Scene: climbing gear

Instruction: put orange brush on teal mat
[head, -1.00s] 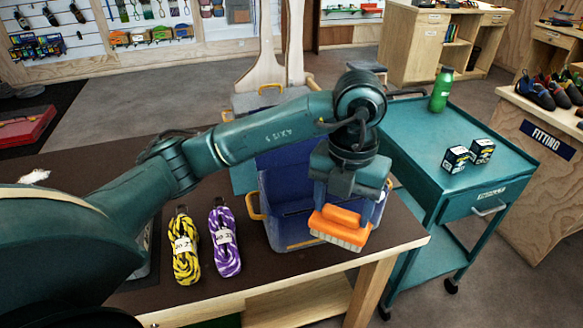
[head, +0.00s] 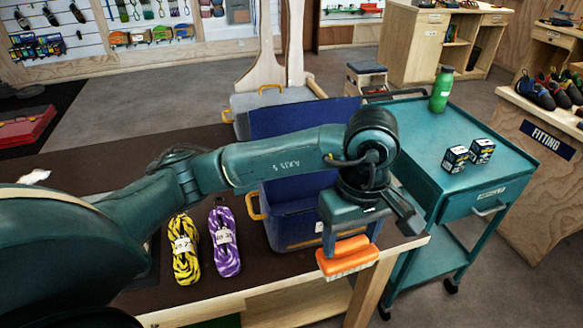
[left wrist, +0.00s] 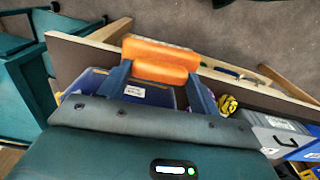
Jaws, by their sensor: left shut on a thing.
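My left gripper (head: 350,238) is shut on the orange brush (head: 348,260). It holds the brush in the air at the table's front right corner, with the block's bristle side down. In the left wrist view the brush (left wrist: 162,58) sits between the two fingers (left wrist: 160,86). The teal mat appears to be the teal top surface (head: 432,142) of the cart, to the right of the brush. I cannot tell a separate mat from the cart top. My right gripper is not in view.
A green bottle (head: 441,90) and two small dark boxes (head: 468,154) stand on the cart top; its front left part is clear. A blue open bin (head: 290,215) stands behind the brush. Yellow rope (head: 185,250) and purple rope (head: 224,242) lie on the table.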

